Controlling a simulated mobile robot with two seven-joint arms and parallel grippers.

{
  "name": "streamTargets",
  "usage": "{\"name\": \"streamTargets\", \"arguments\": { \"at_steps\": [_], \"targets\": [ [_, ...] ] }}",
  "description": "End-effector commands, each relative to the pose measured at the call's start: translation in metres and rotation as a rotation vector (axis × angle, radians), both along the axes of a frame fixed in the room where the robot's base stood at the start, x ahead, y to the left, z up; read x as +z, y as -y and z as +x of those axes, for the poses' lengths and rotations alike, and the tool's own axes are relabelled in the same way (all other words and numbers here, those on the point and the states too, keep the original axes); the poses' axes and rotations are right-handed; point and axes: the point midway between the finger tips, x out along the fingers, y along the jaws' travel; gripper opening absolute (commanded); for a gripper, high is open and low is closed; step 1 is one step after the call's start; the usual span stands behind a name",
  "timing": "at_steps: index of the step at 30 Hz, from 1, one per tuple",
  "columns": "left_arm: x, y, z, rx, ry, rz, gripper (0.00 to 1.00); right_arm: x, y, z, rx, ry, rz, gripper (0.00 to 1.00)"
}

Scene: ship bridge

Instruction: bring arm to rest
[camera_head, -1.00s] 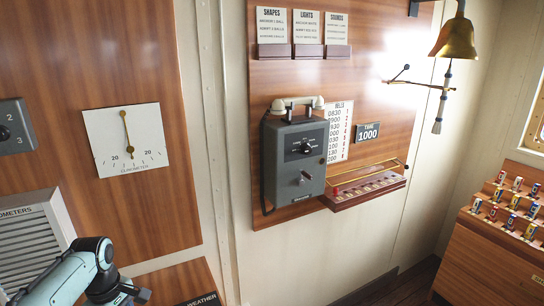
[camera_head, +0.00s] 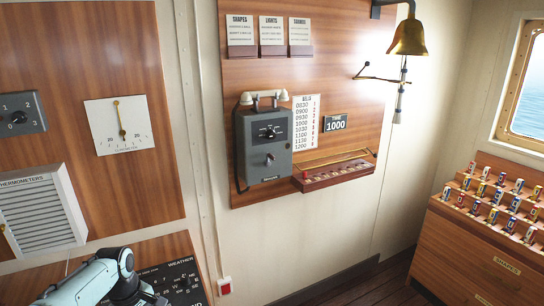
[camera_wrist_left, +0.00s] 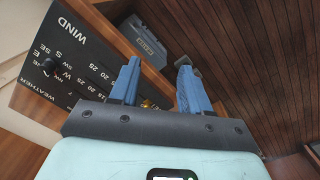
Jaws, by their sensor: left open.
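My left arm comes in at the lower left of the head view. The end of its gripper (camera_head: 150,299) is at the bottom edge there, in front of the black weather panel (camera_head: 180,282). In the left wrist view my left gripper (camera_wrist_left: 157,75) shows two blue fingers standing apart with nothing between them. The weather panel (camera_wrist_left: 75,65) with its wind scale lies to the left of the fingers in that view. My right arm and gripper are not in view.
A grey telephone box (camera_head: 265,150) hangs on the wood wall board, with a brass bell (camera_head: 408,38) to its right. A cabinet (camera_head: 480,255) with rows of small coloured items stands at the right. The dark plank floor (camera_wrist_left: 255,60) between is clear.

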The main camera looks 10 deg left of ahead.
Motion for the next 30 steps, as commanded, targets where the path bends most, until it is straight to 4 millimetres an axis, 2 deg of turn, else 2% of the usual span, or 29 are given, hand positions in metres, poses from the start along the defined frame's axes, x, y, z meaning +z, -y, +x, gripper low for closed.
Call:
{"name": "streamTargets", "arguments": {
  "at_steps": [1,4,8,9,11,12,14,15,19,21,24,27,30],
  "targets": [
    [-0.036,0.013,0.008,-0.067,-0.007,-0.035,0.47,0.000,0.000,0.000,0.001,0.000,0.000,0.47],
    [-0.098,0.043,0.020,-0.203,0.015,-0.091,0.47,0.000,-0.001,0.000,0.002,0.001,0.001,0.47],
    [-0.181,0.093,0.020,-0.380,0.046,-0.166,0.47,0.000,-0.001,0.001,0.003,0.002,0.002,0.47],
    [-0.206,0.111,0.015,-0.433,0.057,-0.187,0.47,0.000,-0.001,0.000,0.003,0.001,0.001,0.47],
    [-0.242,0.139,0.004,-0.510,0.073,-0.217,0.47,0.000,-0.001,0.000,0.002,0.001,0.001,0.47],
    [-0.264,0.158,-0.006,-0.560,0.083,-0.235,0.47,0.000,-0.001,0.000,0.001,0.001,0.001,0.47],
    [-0.295,0.185,-0.026,-0.636,0.097,-0.258,0.47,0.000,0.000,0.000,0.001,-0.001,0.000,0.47],
    [-0.313,0.203,-0.042,-0.684,0.104,-0.270,0.47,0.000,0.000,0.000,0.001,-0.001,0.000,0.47],
    [-0.356,0.251,-0.099,-0.833,0.118,-0.290,0.47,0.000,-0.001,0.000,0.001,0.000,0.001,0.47],
    [-0.369,0.267,-0.128,-0.901,0.120,-0.290,0.47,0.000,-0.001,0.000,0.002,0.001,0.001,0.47],
    [-0.378,0.280,-0.157,-0.973,0.120,-0.281,0.47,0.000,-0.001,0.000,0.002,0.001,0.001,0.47],
    [-0.381,0.286,-0.171,-1.013,0.122,-0.274,0.47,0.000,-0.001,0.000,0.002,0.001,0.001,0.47],
    [-0.382,0.287,-0.175,-1.025,0.124,-0.269,0.47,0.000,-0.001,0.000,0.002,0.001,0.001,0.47]
  ]
}}
